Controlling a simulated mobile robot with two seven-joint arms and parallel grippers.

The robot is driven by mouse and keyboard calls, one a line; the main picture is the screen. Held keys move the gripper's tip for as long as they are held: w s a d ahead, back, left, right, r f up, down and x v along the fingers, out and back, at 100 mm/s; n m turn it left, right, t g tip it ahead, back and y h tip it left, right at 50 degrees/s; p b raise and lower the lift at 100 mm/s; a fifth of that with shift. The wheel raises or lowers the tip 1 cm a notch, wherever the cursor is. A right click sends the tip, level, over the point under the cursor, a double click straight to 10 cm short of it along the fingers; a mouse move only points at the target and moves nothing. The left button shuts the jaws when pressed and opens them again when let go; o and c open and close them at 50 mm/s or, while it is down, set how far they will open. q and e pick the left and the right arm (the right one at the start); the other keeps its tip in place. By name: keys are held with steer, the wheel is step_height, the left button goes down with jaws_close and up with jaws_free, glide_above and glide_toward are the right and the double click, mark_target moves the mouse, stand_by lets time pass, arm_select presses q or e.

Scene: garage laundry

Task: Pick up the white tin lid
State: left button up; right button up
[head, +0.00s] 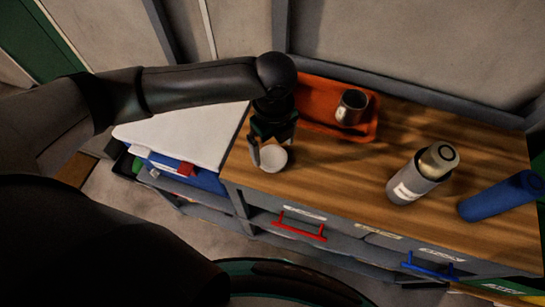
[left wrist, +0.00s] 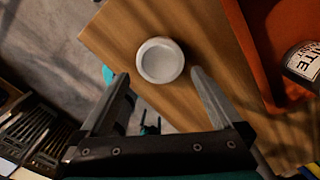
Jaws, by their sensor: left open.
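The white tin lid (head: 273,158) is a small round white dish shape lying on the wooden worktop (head: 315,178) near its front left corner. In the left wrist view the lid (left wrist: 160,61) lies just beyond the fingertips, roughly between their lines. My left gripper (head: 268,150) is right above and beside the lid in the head view. In the left wrist view its two fingers (left wrist: 160,78) are spread wide with nothing between them. My right gripper does not show.
A grey canister (head: 408,185) and a blue cylinder (head: 500,196) are at the right. A white-topped unit (head: 180,137) adjoins on the left. The worktop's middle is clear.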

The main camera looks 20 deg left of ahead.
mark_target(273, 158)
arm_select(q)
step_height(273, 158, down, 4)
steer(key=shift+f+b, duration=0.2)
steer(key=shift+b, duration=0.1)
steer(key=shift+c, duration=0.2)
steer(key=c, duration=1)
steer(key=shift+r, duration=0.1)
